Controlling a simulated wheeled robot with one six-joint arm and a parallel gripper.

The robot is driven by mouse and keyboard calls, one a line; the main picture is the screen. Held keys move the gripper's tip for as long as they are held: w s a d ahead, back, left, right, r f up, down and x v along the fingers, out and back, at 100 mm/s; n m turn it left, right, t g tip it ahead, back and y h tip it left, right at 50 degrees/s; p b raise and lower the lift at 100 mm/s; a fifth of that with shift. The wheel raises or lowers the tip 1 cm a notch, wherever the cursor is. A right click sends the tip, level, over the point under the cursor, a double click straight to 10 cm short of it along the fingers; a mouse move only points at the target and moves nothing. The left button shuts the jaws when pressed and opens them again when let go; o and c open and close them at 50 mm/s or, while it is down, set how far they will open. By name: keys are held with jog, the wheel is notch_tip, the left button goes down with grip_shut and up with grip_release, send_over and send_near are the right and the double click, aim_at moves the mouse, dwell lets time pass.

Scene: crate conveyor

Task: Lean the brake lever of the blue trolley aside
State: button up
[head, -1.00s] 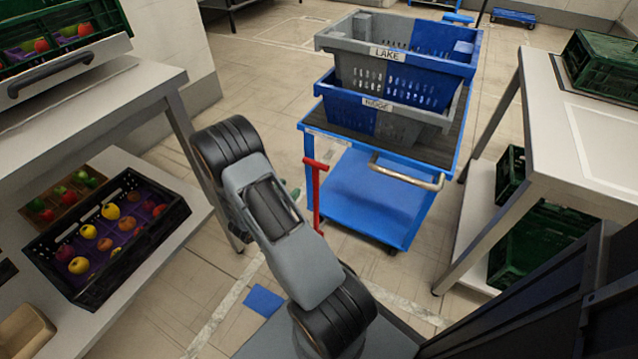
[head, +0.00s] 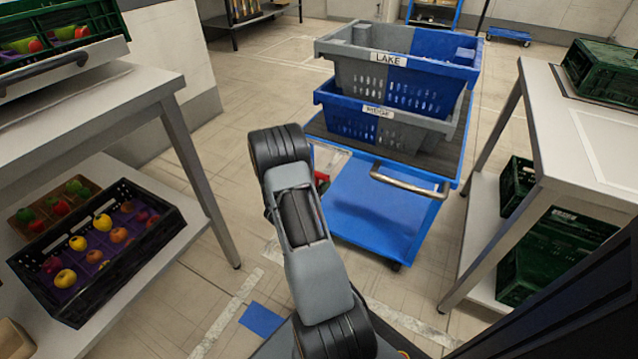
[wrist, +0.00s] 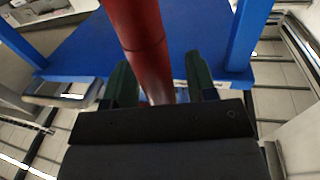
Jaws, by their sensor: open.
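The blue trolley (head: 375,215) stands ahead, with a lower deck, a top shelf and a metal handle (head: 405,181) at its near edge. Its red brake lever (head: 321,177) is mostly hidden behind my arm in the head view, so its tilt is hard to tell there. In the wrist view the red lever (wrist: 143,35) runs between the two dark green fingers of my gripper (wrist: 157,65). My gripper is open around the lever. I cannot tell whether a finger touches it. In the head view my gripper is hidden behind the arm.
Two stacked grey-and-blue crates (head: 395,58) sit on the trolley, the upper labelled LAKE. A table with green crates (head: 600,68) stands right; a bench with a black fruit crate (head: 100,250) below stands left. A blue floor patch (head: 261,319) lies in front.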

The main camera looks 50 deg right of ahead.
jog(key=shift+d, duration=0.35)
grip_shut()
dwell(0.4)
